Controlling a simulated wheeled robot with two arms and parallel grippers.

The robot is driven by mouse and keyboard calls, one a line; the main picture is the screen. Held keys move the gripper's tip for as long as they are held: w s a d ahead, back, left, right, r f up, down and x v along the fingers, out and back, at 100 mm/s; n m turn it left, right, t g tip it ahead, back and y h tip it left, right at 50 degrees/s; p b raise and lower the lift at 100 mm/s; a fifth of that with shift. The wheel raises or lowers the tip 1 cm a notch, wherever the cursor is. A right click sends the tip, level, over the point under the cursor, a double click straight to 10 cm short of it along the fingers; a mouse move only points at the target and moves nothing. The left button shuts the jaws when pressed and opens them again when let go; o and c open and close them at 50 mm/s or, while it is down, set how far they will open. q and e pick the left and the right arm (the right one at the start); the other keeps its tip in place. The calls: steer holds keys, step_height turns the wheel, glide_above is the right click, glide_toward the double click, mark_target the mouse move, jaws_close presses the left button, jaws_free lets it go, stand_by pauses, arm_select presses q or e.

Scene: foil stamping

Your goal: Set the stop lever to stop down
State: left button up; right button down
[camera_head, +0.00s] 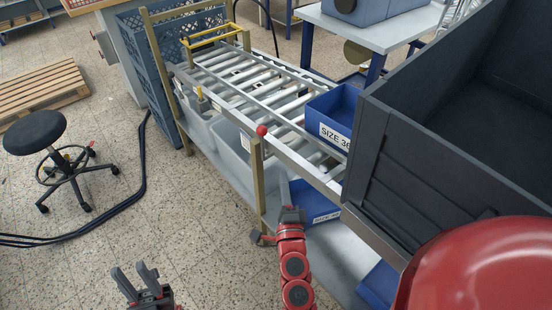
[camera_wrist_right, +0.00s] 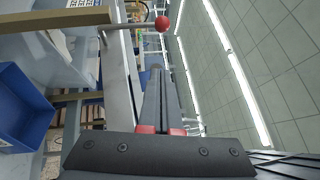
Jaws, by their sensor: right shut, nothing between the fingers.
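The stop lever's red ball knob (camera_head: 262,130) shows by the near side rail of the roller conveyor, at the top of a yellowish post. In the right wrist view the red knob (camera_wrist_right: 162,23) sits on the end of a thin grey rod (camera_wrist_right: 128,26). I cannot tell whether this is the up or down setting. My right gripper (camera_head: 291,212) is shut and empty, below and slightly right of the knob in the head view, apart from it. Its closed fingers also show in the wrist view (camera_wrist_right: 158,85). My left gripper (camera_head: 136,276) is open and empty over the floor, lower left.
The roller conveyor (camera_head: 222,78) carries a blue bin (camera_head: 318,112) labelled SIZE 36. Another blue bin (camera_head: 310,200) and grey bins (camera_head: 232,145) are on the shelf below. A large dark crate (camera_head: 420,175) fills the right. A black stool (camera_head: 35,132) stands left.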

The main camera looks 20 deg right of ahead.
steer(key=a+p+x, duration=0.3)
steer(key=x, duration=0.9)
steer(key=shift+w+d+r, duration=0.2)
steer(key=shift+w, duration=0.2)
steer(key=shift+p, duration=0.35)
